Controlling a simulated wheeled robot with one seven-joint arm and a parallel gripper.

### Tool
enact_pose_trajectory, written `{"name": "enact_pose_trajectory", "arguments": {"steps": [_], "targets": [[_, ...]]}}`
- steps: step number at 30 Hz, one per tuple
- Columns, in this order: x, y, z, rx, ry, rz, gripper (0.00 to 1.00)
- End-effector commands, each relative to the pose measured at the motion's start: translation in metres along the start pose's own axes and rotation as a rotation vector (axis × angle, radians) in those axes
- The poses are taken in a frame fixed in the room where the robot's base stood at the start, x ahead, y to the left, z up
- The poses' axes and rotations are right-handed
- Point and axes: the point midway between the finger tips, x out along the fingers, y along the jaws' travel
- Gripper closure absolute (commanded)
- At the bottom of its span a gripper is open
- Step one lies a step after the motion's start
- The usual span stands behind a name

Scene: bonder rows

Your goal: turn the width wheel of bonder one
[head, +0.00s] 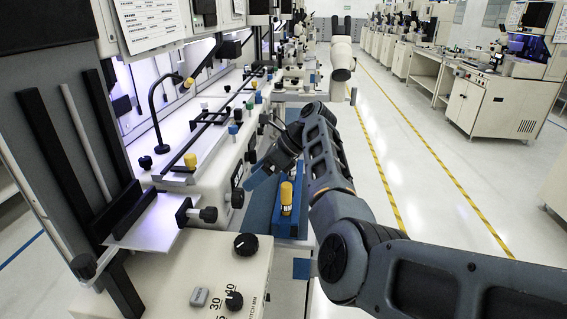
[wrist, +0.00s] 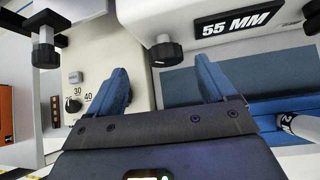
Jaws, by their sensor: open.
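In the wrist view, a black ribbed wheel (wrist: 166,53) on a short metal stem sticks out of the white machine, beside a black "55 MM" plate (wrist: 236,23). No width marking is readable. What looks like the same wheel shows in the head view (head: 237,198), on the side of the near white machine (head: 215,160). My gripper (wrist: 165,75) is open and empty. Its blue fingers lie left and right of the wheel in the picture, with the wheel just beyond the gap; contact does not show. In the head view my gripper (head: 256,178) is beside the machine, partly hidden by my arm.
Another black knob (wrist: 46,52) is at the left, and a dial (wrist: 73,104) marked 30 and 40 sits on a cream panel. A blue tray (head: 288,222) holds a yellow-capped bottle (head: 286,197). More machines line the row; the aisle (head: 430,180) at right is clear.

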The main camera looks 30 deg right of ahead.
Motion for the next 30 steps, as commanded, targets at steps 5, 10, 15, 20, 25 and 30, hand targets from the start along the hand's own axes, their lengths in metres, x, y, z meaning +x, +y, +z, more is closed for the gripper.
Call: {"name": "enact_pose_trajectory", "arguments": {"steps": [5,10,15,20,25,30], "targets": [[-0.038,0.0,-0.011,0.0,-0.001,-0.003,0.16],[-0.065,0.0,-0.017,0.001,-0.001,-0.002,0.16],[-0.079,0.001,-0.02,0.001,0.0,0.0,0.16],[-0.083,0.001,-0.021,0.001,0.0,0.001,0.16],[-0.083,0.001,-0.021,0.001,0.001,0.001,0.16],[-0.083,0.001,-0.021,0.001,0.001,0.001,0.16]]}}
